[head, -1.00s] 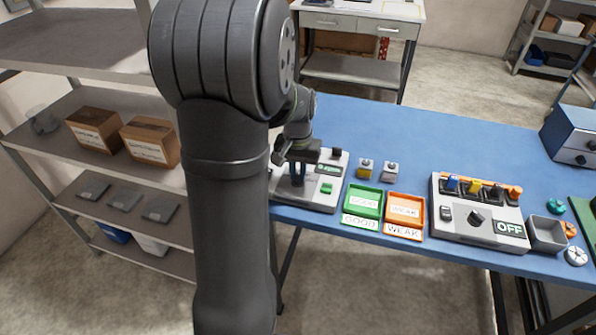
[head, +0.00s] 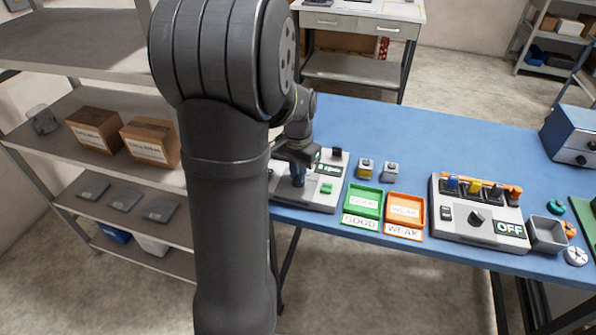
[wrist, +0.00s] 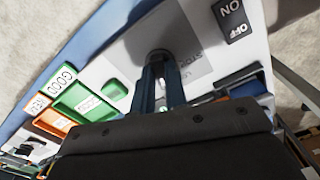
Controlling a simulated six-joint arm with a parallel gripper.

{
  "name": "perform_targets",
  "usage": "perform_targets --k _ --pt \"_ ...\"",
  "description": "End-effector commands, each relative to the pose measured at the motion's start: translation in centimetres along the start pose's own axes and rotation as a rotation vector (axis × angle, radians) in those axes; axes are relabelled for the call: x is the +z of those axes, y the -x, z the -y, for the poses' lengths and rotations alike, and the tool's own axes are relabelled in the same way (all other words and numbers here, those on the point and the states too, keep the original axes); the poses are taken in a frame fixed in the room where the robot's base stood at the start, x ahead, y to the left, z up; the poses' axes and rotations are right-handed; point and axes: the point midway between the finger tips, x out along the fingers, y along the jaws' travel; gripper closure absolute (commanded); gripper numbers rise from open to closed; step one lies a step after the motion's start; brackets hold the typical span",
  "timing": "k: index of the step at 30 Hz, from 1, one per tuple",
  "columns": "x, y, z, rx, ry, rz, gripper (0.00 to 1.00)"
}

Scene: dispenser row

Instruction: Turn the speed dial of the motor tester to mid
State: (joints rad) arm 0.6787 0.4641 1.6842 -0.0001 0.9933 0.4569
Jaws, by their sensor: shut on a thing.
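The motor tester (head: 318,203) is a light grey box at the left end of the blue bench. It has a small dark display reading what looks like "0 rpm", a green button (head: 326,188) and an ON/OFF rocker switch (wrist: 235,22). My gripper (head: 298,184) points down onto the tester's top. In the wrist view my gripper (wrist: 161,72) is shut on the dark round speed dial (wrist: 158,54). The fingers hide much of the dial, and I cannot read its pointer or the setting marks.
A green GOOD tray (head: 380,203) and an orange WEAK tray (head: 421,209) lie right of the tester, with two small motors (head: 366,167) behind them. Farther right stands another box (head: 455,214) with an OFF display. The bench (head: 450,135) behind is clear.

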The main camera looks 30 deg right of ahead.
Motion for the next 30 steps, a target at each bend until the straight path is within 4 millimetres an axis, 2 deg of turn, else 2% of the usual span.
perform_targets --k 5,6,9,20,25,30 --pt "0.0 0.0 0.0 0.000 0.001 0.000 1.00" --pt "0.0 0.0 0.0 0.000 0.001 0.000 0.85" --pt "0.0 0.0 0.0 0.000 0.001 0.000 0.66" --pt "0.0 0.4 0.0 -0.001 0.001 -0.002 0.65" --pt "-0.1 2.9 0.0 -0.002 0.001 -0.004 0.65" --pt "-0.1 7.0 0.0 -0.002 0.001 -0.005 0.65"
